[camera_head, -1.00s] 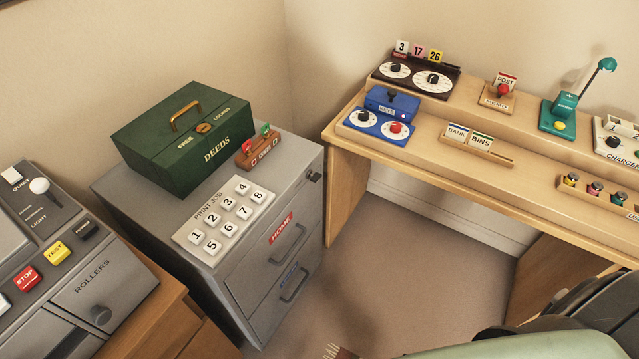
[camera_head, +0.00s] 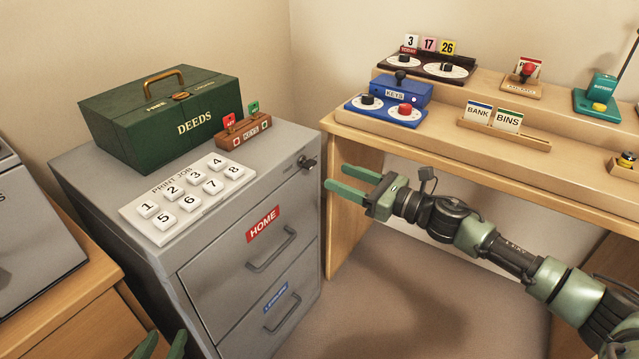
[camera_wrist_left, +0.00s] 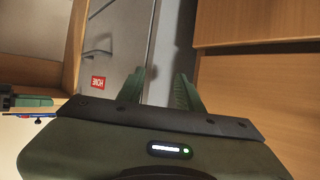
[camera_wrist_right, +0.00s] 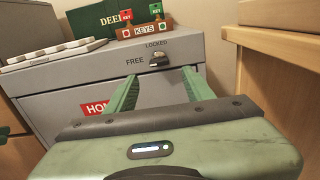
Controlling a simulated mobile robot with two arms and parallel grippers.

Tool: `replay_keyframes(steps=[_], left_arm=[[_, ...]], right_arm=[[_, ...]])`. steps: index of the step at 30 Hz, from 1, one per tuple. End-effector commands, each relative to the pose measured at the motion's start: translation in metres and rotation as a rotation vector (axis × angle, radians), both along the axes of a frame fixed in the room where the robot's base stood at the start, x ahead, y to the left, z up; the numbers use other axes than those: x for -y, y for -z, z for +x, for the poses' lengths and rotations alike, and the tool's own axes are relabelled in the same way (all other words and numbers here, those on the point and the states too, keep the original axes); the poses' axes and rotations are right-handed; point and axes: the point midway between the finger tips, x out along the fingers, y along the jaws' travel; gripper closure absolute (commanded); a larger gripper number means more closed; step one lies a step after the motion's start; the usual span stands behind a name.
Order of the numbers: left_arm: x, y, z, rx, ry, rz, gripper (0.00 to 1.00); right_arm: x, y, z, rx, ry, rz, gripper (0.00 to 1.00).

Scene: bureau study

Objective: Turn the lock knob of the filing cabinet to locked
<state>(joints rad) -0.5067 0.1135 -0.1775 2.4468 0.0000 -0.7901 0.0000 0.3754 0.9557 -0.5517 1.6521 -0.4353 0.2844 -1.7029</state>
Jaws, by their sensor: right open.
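The grey filing cabinet (camera_head: 215,250) stands at the centre-left in the head view. Its small dark lock knob (camera_head: 306,162) is at the top right of the front face. In the right wrist view the lock knob (camera_wrist_right: 159,60) sits between the labels FREE, at its left, and LOCKED, above it; its exact angle is hard to tell. My right gripper (camera_head: 334,177) is open and empty, just right of the knob in the head view, apart from it. My left gripper (camera_wrist_left: 160,80) is open and empty; its fingertips show at the head view's bottom edge (camera_head: 163,344).
On the cabinet stand a green DEEDS box (camera_head: 150,130), a key rack (camera_head: 243,130) and a PRINT JOB button panel (camera_head: 150,228). A wooden desk (camera_head: 450,145) is close at the right. Floor is clear in front of the cabinet.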

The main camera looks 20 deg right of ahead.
Motion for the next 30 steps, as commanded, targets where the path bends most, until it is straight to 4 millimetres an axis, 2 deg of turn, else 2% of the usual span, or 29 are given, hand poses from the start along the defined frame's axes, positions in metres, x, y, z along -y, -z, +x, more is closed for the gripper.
replay_keyframes(steps=[5,15,20,27,28,30], left_arm=[[0.0,-0.003,-0.001,0.002,-0.001,0.0,0.64],[0.001,-0.006,0.001,0.021,0.001,-0.005,0.64],[0.001,-0.009,0.003,0.035,0.001,-0.008,0.64],[0.002,-0.009,0.003,0.036,0.002,-0.009,0.64],[0.002,-0.009,0.003,0.036,0.002,-0.009,0.64],[0.002,-0.009,0.003,0.036,0.002,-0.009,0.64]], right_arm=[[-0.011,-0.004,0.012,0.016,-0.006,-0.012,0.47],[-0.042,-0.003,0.052,0.011,-0.004,-0.008,0.47],[-0.048,-0.003,0.06,0.01,-0.004,-0.009,0.47],[-0.048,-0.002,0.061,0.009,-0.004,-0.008,0.47],[-0.048,-0.002,0.061,0.009,-0.004,-0.008,0.5],[-0.048,-0.002,0.06,0.009,-0.004,-0.008,0.7]])
